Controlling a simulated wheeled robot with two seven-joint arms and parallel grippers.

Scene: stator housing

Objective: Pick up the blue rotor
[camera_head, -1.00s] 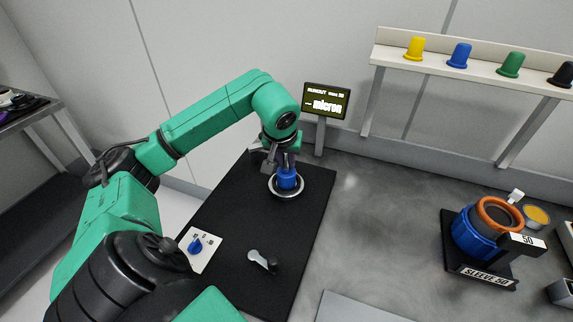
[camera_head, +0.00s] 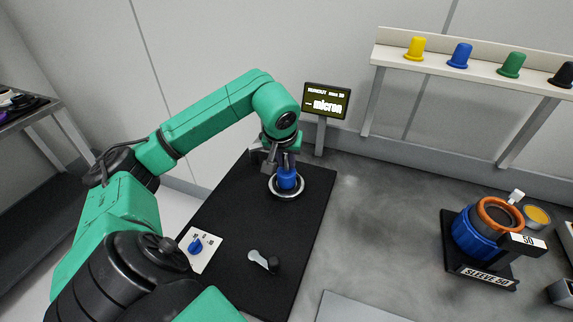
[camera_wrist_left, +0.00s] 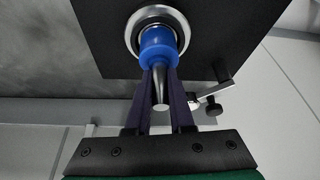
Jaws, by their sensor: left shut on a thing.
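The blue rotor (camera_head: 287,180) stands upright in a silver ring seat (camera_head: 275,192) on the black mat. My left gripper (camera_head: 284,163) is above it, with its fingers pointing down and shut on the rotor's upper part. In the left wrist view the blue rotor (camera_wrist_left: 158,45) sits within the silver ring (camera_wrist_left: 134,24). A metal shaft runs from it back between the fingers of my left gripper (camera_wrist_left: 160,75). My right gripper is not in view.
A small display (camera_head: 326,100) stands behind. A blue sleeve housing (camera_head: 478,235) stands at right. Coloured caps line a shelf (camera_head: 480,70).

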